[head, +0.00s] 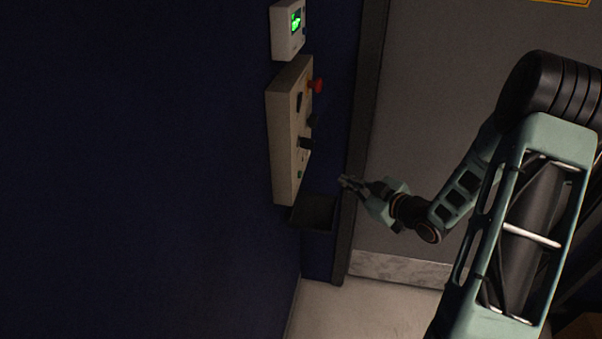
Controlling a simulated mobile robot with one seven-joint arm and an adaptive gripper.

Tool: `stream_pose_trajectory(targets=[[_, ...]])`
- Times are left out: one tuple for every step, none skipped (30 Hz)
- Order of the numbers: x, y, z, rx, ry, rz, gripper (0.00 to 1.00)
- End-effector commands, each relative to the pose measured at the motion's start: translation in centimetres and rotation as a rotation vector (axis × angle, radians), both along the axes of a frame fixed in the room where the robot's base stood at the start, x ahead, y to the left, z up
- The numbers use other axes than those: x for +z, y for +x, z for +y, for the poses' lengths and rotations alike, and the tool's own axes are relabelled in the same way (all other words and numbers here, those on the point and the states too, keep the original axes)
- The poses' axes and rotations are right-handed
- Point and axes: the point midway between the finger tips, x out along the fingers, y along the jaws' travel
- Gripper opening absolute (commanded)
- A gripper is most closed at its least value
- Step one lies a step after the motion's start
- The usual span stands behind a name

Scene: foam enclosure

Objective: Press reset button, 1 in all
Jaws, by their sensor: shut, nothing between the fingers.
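A beige control panel (285,140) is mounted on the dark blue wall, seen at a steep angle. A red mushroom-shaped button (317,86) sticks out near its top. Dark knobs or switches (305,142) sit along its middle. A small green button (299,174) is low on the panel face. No label can be read, so I cannot tell which one is the reset button. My gripper (345,181) is shut and empty. It appears to the right of the panel's lower part, pointing left toward it, apart from it in the picture.
A small box with a lit green display (296,20) is on the wall above the panel. A dark tray or shelf (313,212) juts out below the panel. A grey door (430,80) with a dark frame (365,110) stands behind my arm. Pale floor (350,312) shows below.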

Motion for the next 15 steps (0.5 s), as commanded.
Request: stream_pose_trajectory(targets=[[0.0,0.0,0.0,0.001,0.0,0.001,0.0],[0.0,0.0,0.0,0.001,0.0,0.001,0.0],[0.0,0.0,0.0,0.0,-0.001,0.001,0.0],[0.0,0.0,0.0,0.0,-0.001,0.001,0.0],[0.0,0.0,0.0,0.0,-0.001,0.001,0.0],[0.0,0.0,0.1,0.0,-0.001,0.001,0.0],[-0.1,0.0,0.1,0.001,-0.001,0.002,0.0],[-0.1,0.0,0.2,0.001,-0.001,0.002,0.0],[-0.1,0.1,0.3,0.002,-0.001,0.002,0.0],[-0.1,0.1,0.5,0.002,-0.001,0.002,0.0],[-0.1,0.2,0.7,0.003,-0.001,0.003,0.0],[-0.1,0.3,1.1,0.003,-0.001,0.003,0.0],[-0.1,0.4,1.4,0.003,-0.001,0.003,0.0],[-0.1,0.5,1.8,0.004,0.0,0.003,0.0],[-0.1,0.7,2.3,0.005,-0.001,0.002,0.0]])
